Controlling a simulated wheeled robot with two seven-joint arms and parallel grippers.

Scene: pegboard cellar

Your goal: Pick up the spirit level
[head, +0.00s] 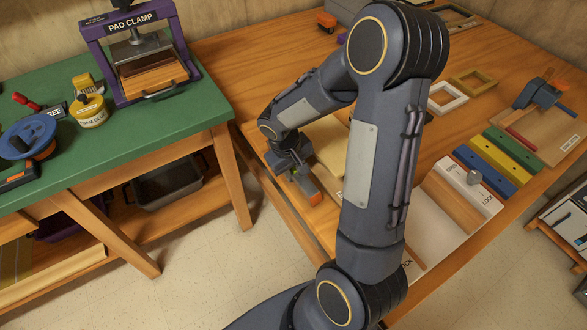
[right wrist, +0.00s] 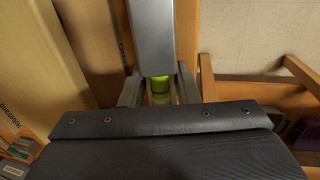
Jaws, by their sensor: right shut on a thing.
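The spirit level (right wrist: 152,35) is a long grey bar with a yellow-green vial, seen in the right wrist view running from the top edge down between my fingers. My right gripper (right wrist: 160,90) is shut on it, with one finger along each side. In the head view the right gripper (head: 293,172) is at the near left edge of the wooden bench, and a short grey stretch of the level (head: 305,185) shows beside it. My arm hides part of that area. I cannot tell whether the level touches the bench. My left gripper is not in view.
The wooden bench (head: 235,60) holds a pale board (head: 328,140), coloured bars (head: 497,155) and small frames (head: 472,82). A green-topped table (head: 190,120) with a pad clamp (head: 140,60) stands to the left. Floor (head: 235,270) shows between the two.

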